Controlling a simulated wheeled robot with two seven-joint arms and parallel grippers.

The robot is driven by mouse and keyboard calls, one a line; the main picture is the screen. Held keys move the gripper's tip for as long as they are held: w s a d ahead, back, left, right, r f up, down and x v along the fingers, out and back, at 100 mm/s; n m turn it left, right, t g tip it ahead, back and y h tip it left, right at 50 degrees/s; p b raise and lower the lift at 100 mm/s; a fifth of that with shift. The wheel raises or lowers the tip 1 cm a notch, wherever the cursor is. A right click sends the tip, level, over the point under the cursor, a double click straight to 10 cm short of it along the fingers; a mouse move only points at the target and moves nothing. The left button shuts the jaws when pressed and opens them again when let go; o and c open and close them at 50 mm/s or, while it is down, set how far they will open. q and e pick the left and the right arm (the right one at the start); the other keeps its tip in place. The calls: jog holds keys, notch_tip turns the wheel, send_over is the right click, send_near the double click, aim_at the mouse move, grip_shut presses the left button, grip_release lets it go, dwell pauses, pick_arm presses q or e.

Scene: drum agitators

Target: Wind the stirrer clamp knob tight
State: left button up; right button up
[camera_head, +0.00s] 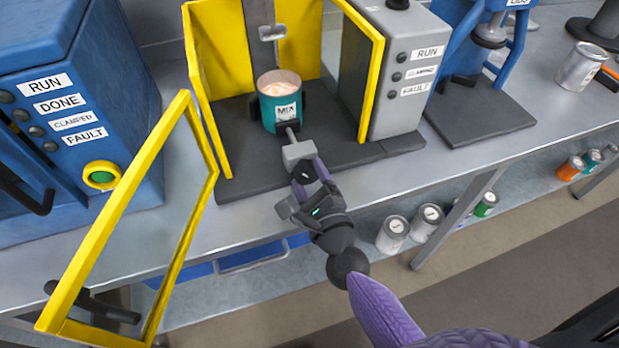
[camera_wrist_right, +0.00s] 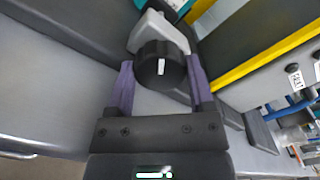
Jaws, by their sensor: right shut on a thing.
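The stirrer stands at the back with a teal can labelled MIX (camera_head: 281,104) on its dark base, held by dark clamp jaws. A clamp screw with a grey block (camera_head: 298,153) sticks out towards me from the can. The black clamp knob (camera_wrist_right: 160,66) is at its near end, with a white mark on its face. My right gripper (camera_head: 309,174) reaches in from the lower right. Its purple fingers lie on either side of the knob, shut on it, as the right wrist view shows (camera_wrist_right: 161,87). My left gripper is not in view.
A yellow-framed guard door (camera_head: 195,150) stands open at the left front, beside a blue machine (camera_head: 70,100). A grey control box (camera_head: 400,75) stands right of the can. Several cans sit on the shelf below the bench (camera_head: 465,135).

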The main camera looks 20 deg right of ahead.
jog(key=shift+m, duration=0.6)
jog(key=o, duration=1.2)
jog(key=shift+o, duration=0.2)
jog(key=s+b, duration=0.1)
jog(key=s, duration=0.9)
jog(key=shift+d, duration=0.15)
